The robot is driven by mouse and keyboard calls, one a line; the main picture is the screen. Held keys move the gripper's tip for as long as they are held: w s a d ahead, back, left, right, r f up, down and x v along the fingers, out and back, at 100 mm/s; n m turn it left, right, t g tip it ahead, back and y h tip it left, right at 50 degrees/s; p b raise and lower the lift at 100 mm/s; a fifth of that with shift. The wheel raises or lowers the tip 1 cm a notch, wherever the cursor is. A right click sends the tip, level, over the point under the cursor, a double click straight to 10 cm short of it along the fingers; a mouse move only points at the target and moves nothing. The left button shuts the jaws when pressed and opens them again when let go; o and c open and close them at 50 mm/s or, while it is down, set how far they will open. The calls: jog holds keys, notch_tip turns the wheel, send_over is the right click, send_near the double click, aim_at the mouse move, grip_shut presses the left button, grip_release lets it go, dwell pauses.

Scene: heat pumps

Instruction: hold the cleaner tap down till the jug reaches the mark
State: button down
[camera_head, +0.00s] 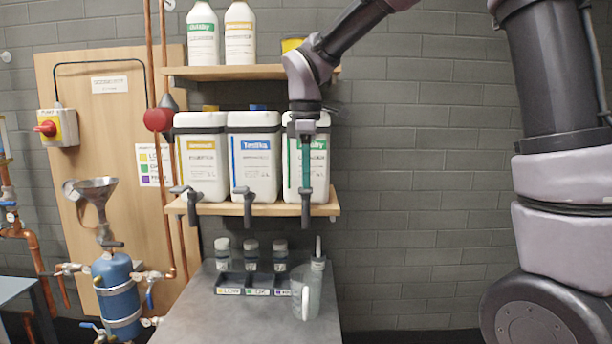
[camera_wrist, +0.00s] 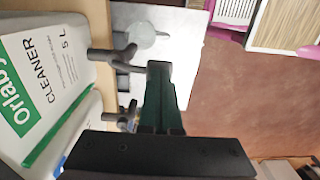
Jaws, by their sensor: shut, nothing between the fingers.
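The cleaner container (camera_head: 292,180) is white with a green label and stands at the right end of the lower shelf. In the wrist view its label reads "CLEANER 5 L" (camera_wrist: 40,85). Its grey tap (camera_head: 306,207) juts out at the shelf's front and shows in the wrist view (camera_wrist: 108,56). My gripper (camera_head: 306,182) is shut and empty, pointing down in front of the container, just above the tap. In the wrist view its fingertips (camera_wrist: 160,68) are by the tap's lever; I cannot tell whether they touch. The clear jug (camera_head: 312,290) stands below the tap. Its mark and liquid level are unclear.
Two similar containers, with yellow (camera_head: 201,165) and blue (camera_head: 255,165) labels, stand to the left with their own taps. A rack (camera_head: 252,290) with several lidded bottles sits beside the jug on the grey bench (camera_head: 215,322). The wall right of the shelf is clear.

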jog(key=shift+s+f+t, duration=0.65)
jog(key=shift+f+t, duration=0.15)
jog(key=shift+t, duration=0.4)
jog(key=shift+s+f, duration=0.1)
jog(key=shift+f, duration=0.55)
jog(key=shift+r, duration=0.1)
dwell(3.5)
jog(key=shift+r, duration=0.75)
jog(key=shift+r, duration=0.2)
jog(key=v, duration=1.3)
jog(key=shift+w+r, duration=0.3)
jog(key=shift+r, duration=0.1)
